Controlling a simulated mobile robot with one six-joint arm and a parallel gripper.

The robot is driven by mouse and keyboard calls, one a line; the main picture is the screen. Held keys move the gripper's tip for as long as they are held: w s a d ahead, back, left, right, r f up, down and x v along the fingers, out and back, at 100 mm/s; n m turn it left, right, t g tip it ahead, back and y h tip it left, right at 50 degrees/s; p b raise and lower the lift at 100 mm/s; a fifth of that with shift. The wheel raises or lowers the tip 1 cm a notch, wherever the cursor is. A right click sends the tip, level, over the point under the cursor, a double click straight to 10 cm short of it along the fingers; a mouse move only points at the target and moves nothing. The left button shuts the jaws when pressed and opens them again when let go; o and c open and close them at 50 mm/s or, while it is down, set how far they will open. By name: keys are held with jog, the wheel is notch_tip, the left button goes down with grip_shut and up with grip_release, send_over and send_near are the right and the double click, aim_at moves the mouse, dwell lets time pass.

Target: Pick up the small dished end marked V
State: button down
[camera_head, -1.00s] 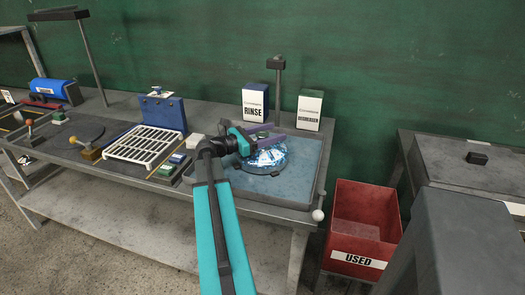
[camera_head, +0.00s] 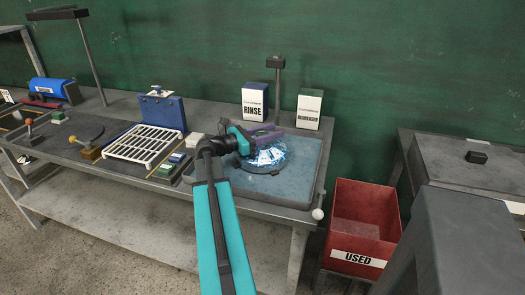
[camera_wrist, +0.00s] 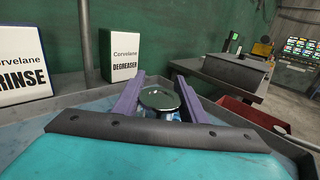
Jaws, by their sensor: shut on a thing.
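A small, round, dark green, shiny dished end (camera_wrist: 158,99) sits between the two purple fingers of my gripper (camera_wrist: 160,95) in the wrist view. My gripper is shut on it. No V mark can be read on it. In the head view my gripper (camera_head: 263,137) is low over a blue-and-white crumpled cloth (camera_head: 268,156), which lies on a dark round plate in the grey-blue tray (camera_head: 305,170). The fingers hide the dished end there.
A RINSE box (camera_head: 255,100) and a DEGREASER box (camera_head: 309,109) stand behind the tray, near a dark post (camera_head: 277,90). A white rack (camera_head: 145,146) lies to the left. A red USED bin (camera_head: 362,225) stands right of the bench.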

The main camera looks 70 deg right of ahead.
jog(key=shift+r, duration=0.15)
notch_tip(320, 180, up, 10)
dwell(1.1)
dwell(0.5)
